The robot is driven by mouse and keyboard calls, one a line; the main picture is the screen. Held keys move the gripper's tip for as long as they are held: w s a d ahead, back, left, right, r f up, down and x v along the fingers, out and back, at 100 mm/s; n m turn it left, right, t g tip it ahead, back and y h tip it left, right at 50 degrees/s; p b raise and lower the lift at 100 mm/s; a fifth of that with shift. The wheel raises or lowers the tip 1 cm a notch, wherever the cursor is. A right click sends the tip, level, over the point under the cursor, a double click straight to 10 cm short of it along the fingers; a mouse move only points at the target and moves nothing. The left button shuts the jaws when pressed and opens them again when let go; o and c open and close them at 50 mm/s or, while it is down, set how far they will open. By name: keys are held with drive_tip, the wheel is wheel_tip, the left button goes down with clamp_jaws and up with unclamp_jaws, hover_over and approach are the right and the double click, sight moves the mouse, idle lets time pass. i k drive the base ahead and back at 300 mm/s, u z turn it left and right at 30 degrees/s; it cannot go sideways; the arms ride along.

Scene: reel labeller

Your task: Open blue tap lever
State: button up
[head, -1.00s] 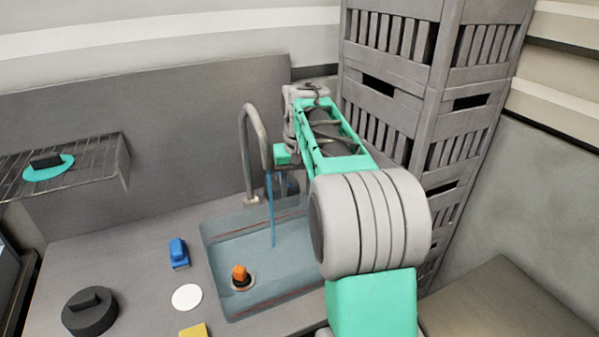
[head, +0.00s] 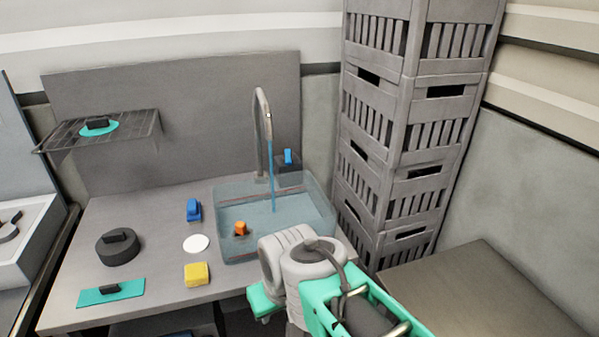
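The blue tap lever (head: 288,157) stands upright on a dark box (head: 289,176) behind the sink's back right corner. The curved grey tap (head: 260,130) is left of it, and a thin blue stream of water (head: 272,185) falls from its spout into the sink basin (head: 237,207). My gripper (head: 263,303) is low at the front of the counter, in front of the sink and well apart from the lever. My arm links hide part of it, and its finger opening cannot be made out.
An orange plug-like piece (head: 240,228) is in the basin. A blue block (head: 193,210), white disc (head: 196,243), yellow sponge (head: 197,274) and dark round weight (head: 118,246) lie on the counter. Stacked grey crates (head: 385,205) stand to the right. A wire rack (head: 70,135) hangs at left.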

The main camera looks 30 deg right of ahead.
sight(287, 158)
drive_tip(key=z, duration=0.1)
drive_tip(key=k, duration=0.45)
drive_tip(key=u, duration=0.65)
drive_tip(key=i, duration=1.35)
drive_tip(key=z, duration=0.25)
